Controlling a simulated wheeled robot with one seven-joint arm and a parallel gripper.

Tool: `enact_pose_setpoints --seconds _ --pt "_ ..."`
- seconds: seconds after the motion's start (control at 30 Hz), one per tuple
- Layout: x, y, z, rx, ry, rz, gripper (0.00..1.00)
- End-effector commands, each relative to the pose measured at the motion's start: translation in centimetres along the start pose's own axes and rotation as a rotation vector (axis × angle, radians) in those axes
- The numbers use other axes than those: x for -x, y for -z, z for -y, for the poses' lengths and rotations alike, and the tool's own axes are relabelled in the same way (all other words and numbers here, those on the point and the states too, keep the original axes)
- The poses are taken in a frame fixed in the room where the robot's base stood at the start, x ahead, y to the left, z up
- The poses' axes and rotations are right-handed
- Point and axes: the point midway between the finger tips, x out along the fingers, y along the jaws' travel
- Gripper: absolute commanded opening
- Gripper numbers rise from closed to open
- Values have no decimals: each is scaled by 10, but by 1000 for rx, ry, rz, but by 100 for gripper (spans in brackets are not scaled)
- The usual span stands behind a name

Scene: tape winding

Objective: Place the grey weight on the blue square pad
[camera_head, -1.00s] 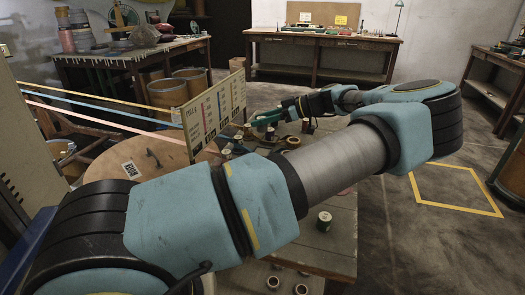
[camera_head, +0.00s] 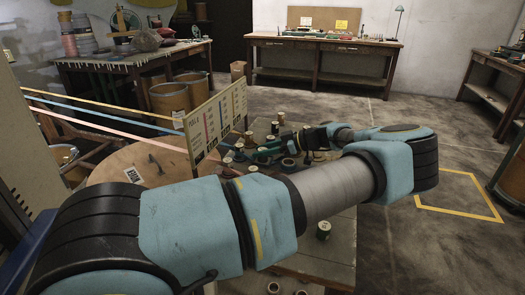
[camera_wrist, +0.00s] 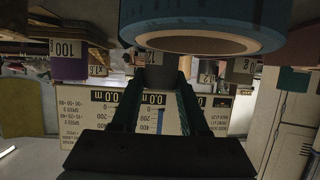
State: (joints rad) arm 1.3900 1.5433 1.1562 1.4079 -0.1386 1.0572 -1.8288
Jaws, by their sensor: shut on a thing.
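My gripper (camera_head: 262,154), with green fingers, is low over the crowded work table in the head view, beyond my forearm. In the wrist view, which looks upside down, its two fingers (camera_wrist: 155,88) are closed on a small dark grey weight (camera_wrist: 155,76) between their tips. The weight cannot be made out clearly in the head view. I cannot pick out the blue square pad with certainty in either view. A teal patch (camera_wrist: 293,79) shows at the right of the wrist view, but I cannot tell whether it is the pad.
Several spools and small items crowd the table around my gripper. A large blue ring (camera_wrist: 205,42) is close in the wrist view. An upright printed board (camera_head: 217,118) stands to the left of my gripper.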

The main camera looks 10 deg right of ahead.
Motion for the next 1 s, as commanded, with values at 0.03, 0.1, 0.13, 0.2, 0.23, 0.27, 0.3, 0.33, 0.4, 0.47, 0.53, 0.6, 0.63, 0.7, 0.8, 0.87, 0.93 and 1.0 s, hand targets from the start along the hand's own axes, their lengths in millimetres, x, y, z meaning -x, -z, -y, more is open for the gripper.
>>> enact_pose_setpoints --seconds 0.03,0.1,0.13,0.2,0.23,0.27,0.3,0.33,0.4,0.47,0.53,0.6,0.63,0.7,0.8,0.87,0.93,1.0 --pt "0 -1 0 0 0 0 46" --pt "0 -1 0 0 0 0 54" --pt "0 -1 0 0 0 0 57" --pt "0 0 0 0 0 0 65" --pt "0 0 0 0 0 0 69" --pt "0 0 0 0 0 0 72" --pt "0 0 0 0 0 0 74" --pt "0 0 0 0 0 0 74" --pt "0 0 0 0 0 0 74" --pt "0 0 0 0 0 0 74" --pt "0 0 0 0 0 0 74" --pt "1 3 0 0 0 0 74" --pt "3 2 0 0 -1 0 74" --pt "11 -1 -1 0 -2 2 74" --pt "30 -2 -1 0 -4 3 74" --pt "42 -2 -1 0 -4 3 74" --pt "58 -2 -1 0 -4 3 74" --pt "73 -2 -1 -1 -4 2 74"
